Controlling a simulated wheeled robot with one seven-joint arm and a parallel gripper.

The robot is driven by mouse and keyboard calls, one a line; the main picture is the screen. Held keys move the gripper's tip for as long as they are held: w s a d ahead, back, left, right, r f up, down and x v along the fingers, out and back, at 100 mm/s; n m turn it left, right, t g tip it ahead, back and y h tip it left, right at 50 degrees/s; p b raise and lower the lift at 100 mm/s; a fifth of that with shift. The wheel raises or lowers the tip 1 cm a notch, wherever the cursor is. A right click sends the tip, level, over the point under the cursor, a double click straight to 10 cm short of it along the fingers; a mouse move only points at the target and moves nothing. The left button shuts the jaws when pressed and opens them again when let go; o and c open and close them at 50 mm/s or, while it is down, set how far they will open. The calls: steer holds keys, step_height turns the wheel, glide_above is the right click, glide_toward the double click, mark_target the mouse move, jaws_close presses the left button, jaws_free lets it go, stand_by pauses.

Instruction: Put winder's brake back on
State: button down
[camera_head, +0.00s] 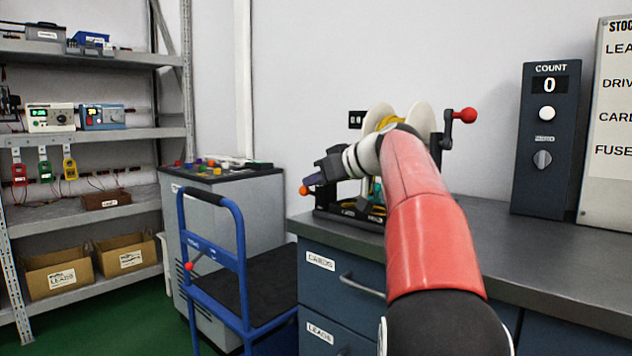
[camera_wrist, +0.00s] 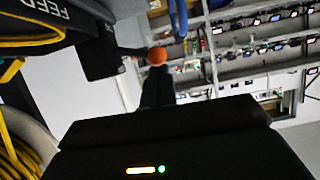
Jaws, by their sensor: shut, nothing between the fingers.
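The winder stands on the grey worktop, with a black base (camera_head: 350,212), pale spool flanges (camera_head: 421,115) around yellow wire, and a red crank knob (camera_head: 465,115) at its right. My arm hides much of its middle. An orange ball knob (camera_head: 304,190), seemingly the brake lever's end, shows at the winder's left. In the wrist view the orange knob (camera_wrist: 157,56) sits on a dark lever reaching from the left. My gripper (camera_head: 314,180) is shut and empty, its tip close by the knob. The fingers (camera_wrist: 157,88) appear just below the knob; I cannot tell whether they touch it.
A blue trolley (camera_head: 240,240) stands left of the drawer cabinet (camera_head: 340,285). Behind it is a grey cabinet (camera_head: 225,205) with small coloured parts on top. Shelving (camera_head: 90,135) fills the far left. A counter box (camera_head: 546,140) reading 0 stands on the right worktop, which has clear room in front.

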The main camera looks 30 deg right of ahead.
mark_target(309, 191)
steer(key=shift+a+f+b, duration=0.15)
steer(key=shift+f+b, duration=0.15)
steer(key=shift+b, duration=0.2)
steer(key=b, duration=0.1)
steer(key=f+n+h+b, duration=0.1)
steer(key=b, duration=0.1)
steer(key=a+f+n+b, duration=0.1)
steer(key=b, duration=0.1)
steer(key=shift+s+t+h, duration=0.25)
steer(key=shift+t+h, duration=0.05)
steer(key=n+b, duration=0.1)
steer(key=b, duration=0.1)
steer(key=f+n+h+b, duration=0.1)
steer(key=b, duration=0.1)
steer(key=shift+s+a+f+t, duration=0.1)
steer(key=shift+a+f+t, duration=0.05)
steer(key=shift+a+t, duration=0.15)
steer(key=shift+r+p, duration=0.65)
steer(key=shift+r, duration=0.15)
steer(key=shift+r, duration=0.1)
